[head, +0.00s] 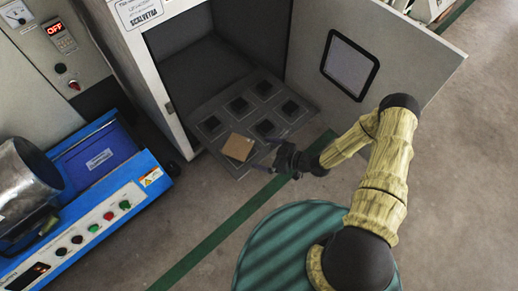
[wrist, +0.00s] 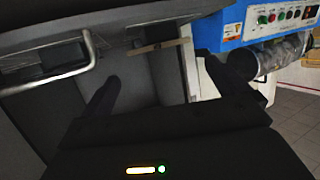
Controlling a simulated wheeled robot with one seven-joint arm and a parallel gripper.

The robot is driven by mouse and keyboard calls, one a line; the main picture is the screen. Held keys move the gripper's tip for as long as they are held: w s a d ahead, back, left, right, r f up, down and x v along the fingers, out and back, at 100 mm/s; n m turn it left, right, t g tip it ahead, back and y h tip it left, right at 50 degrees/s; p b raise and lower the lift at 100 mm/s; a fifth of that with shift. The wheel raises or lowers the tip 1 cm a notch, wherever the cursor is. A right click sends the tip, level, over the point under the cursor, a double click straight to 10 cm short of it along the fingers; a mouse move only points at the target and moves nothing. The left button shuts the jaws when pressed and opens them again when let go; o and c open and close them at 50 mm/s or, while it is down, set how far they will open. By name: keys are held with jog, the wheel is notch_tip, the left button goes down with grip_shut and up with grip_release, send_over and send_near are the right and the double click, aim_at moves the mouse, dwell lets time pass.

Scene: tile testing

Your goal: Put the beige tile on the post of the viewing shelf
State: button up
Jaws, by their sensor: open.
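The beige tile (head: 238,147) is a flat square at the front of a dark grey rack (head: 214,108) that juts from an open cabinet. The rack carries several black square pads. In the wrist view the tile (wrist: 158,47) shows edge-on as a thin tan strip beyond my fingertips. My gripper (head: 271,155) is open and empty, just right of the tile; it also shows in the wrist view (wrist: 172,88) with its fingers wide apart. I cannot make out a viewing shelf or its post for certain.
The cabinet door (head: 365,60), with a small window, stands open behind my arm. A blue machine (head: 105,185) with buttons and a metal drum (head: 25,180) stands at left. A metal handle (wrist: 60,75) shows in the wrist view. The floor at front is clear.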

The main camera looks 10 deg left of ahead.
dwell(0.7)
jog(key=w+d+r+m+h, duration=0.2)
jog(key=d+r+h, duration=0.3)
jog(key=d+r, duration=0.2)
jog(key=w+d+r+m+h, duration=0.2)
jog(key=d+r+m+h, duration=0.1)
jog(key=d+r+h, duration=0.4)
jog(key=s+d+r+m+g+h, duration=0.1)
jog(key=s+d+r+m, duration=0.1)
jog(key=s+r+m, duration=0.2)
jog(key=s+d+r+m+g, duration=0.1)
jog(key=s+r+m, duration=0.4)
jog(key=s+r, duration=0.5)
notch_tip(320, 180, up, 4)
jog(key=shift+s+d+r+h, duration=0.2)
jog(key=shift+d+h, duration=0.2)
jog(key=shift+d, duration=0.35)
jog(key=shift+w, duration=0.1)
